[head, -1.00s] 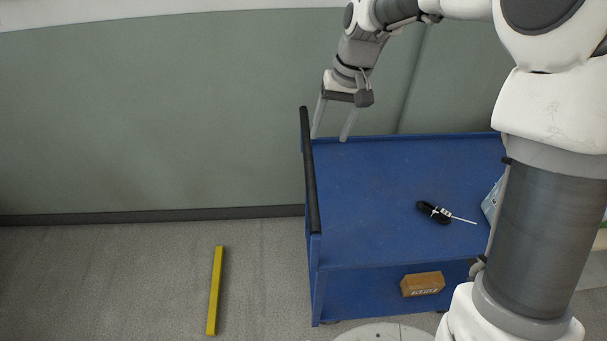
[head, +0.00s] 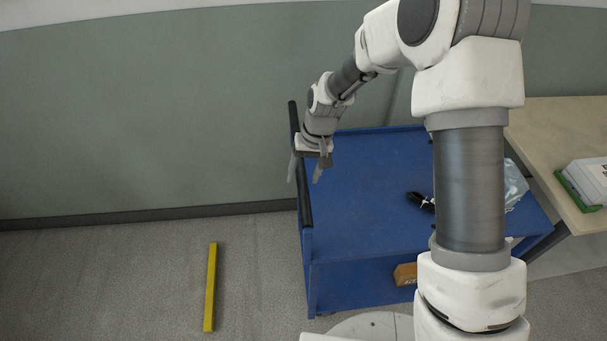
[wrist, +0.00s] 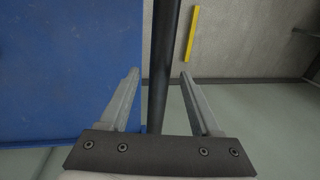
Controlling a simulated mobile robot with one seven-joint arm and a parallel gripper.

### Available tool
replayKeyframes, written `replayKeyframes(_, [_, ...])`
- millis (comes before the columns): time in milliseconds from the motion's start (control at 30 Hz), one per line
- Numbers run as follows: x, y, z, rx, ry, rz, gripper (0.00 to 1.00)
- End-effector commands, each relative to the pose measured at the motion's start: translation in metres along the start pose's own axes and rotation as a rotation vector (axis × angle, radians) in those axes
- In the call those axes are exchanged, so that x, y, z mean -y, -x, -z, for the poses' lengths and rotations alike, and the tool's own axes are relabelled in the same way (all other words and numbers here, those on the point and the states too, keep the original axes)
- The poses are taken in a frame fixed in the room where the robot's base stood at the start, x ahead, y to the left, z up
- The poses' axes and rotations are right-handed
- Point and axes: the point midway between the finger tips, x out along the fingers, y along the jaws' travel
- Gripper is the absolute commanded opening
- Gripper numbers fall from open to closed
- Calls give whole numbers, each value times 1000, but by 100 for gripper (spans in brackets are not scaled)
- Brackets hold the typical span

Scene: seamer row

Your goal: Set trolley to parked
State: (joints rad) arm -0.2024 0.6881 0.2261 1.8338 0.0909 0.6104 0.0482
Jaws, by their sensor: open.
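The blue trolley (head: 345,235) stands on the floor with its back end near the grey-green wall. Its black push handle (head: 303,190) runs along its left side. My gripper (head: 304,181) is open at the handle's far half, one finger on each side of it in the picture. In the wrist view the dark handle bar (wrist: 163,50) passes between the two fingers of my gripper (wrist: 160,75), with gaps on both sides. The trolley's blue top (wrist: 60,60) fills the left of that view. My arm hides part of the trolley's right side.
A yellow strip (head: 210,288) lies on the floor left of the trolley. A dark screwdriver (head: 420,202) and a clear bag (head: 515,184) are on the trolley top, a brown box (head: 405,274) lower down. A table (head: 560,135) stands at right. The floor left of the trolley is otherwise clear.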

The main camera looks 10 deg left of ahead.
Motion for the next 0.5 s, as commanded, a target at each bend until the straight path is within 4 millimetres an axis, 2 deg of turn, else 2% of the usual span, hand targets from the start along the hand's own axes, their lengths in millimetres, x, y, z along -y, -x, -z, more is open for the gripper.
replayKeyframes(100, [0,-6,0,0,0,0,64])
replayKeyframes(367, [0,-8,0,-1,-1,0,64])
replayKeyframes(400, [0,-8,0,-1,-1,0,62])
replayKeyframes(500, [0,-8,0,-1,-1,0,44])
